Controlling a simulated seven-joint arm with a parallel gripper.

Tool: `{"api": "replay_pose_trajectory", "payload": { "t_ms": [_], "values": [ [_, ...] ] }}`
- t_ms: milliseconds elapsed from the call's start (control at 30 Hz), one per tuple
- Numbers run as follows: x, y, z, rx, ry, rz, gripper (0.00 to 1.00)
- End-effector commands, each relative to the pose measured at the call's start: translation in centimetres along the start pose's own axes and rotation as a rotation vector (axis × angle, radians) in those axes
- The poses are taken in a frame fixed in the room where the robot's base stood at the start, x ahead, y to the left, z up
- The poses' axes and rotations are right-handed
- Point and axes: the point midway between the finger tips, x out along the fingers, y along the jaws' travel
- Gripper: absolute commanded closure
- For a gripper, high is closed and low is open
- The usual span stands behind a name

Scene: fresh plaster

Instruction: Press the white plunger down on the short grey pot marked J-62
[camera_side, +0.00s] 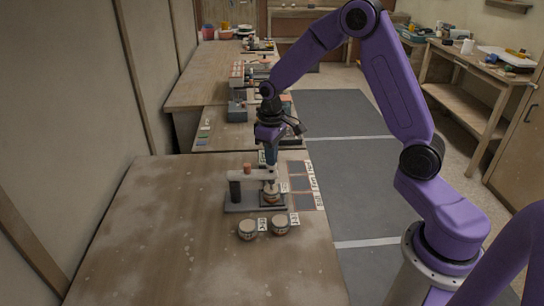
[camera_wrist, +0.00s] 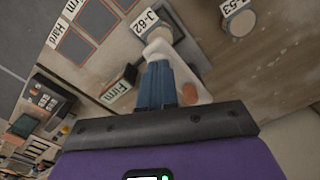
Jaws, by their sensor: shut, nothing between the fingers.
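A small press stands on the table, with a grey base (camera_side: 240,208), a dark post and a pale arm (camera_side: 245,177). A pot (camera_side: 271,198) sits on the base beneath the arm's right end. In the wrist view the card reading J-62 (camera_wrist: 147,22) lies beside a grey round pot (camera_wrist: 168,28). My gripper (camera_side: 271,167) is shut and empty, pointing down over the arm's right end. In the wrist view its blue fingers (camera_wrist: 160,75) end at the white plunger (camera_wrist: 157,47) and partly hide it. I cannot tell whether they touch.
Two more pots, a left one (camera_side: 247,229) and a right one (camera_side: 280,224), stand in front of the press with cards. A J-53 card (camera_wrist: 234,5) shows at the wrist view's top. Dark squares with cards (camera_side: 302,184) lie right of the press. The left of the table is clear.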

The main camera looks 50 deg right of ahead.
Motion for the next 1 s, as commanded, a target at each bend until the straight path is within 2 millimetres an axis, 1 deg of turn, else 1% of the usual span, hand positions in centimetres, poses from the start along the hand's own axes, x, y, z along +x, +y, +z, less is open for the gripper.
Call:
{"api": "replay_pose_trajectory", "payload": {
  "t_ms": [600, 733, 1000],
  "values": [
    [-3.6, 0.0, 0.0, -0.001, -0.001, 0.0, 1.0],
    [-4.0, 0.0, 0.0, 0.0, 0.0, 0.0, 1.0],
    [-4.1, 0.0, 0.0, -0.001, 0.0, 0.0, 1.0]
  ]
}}
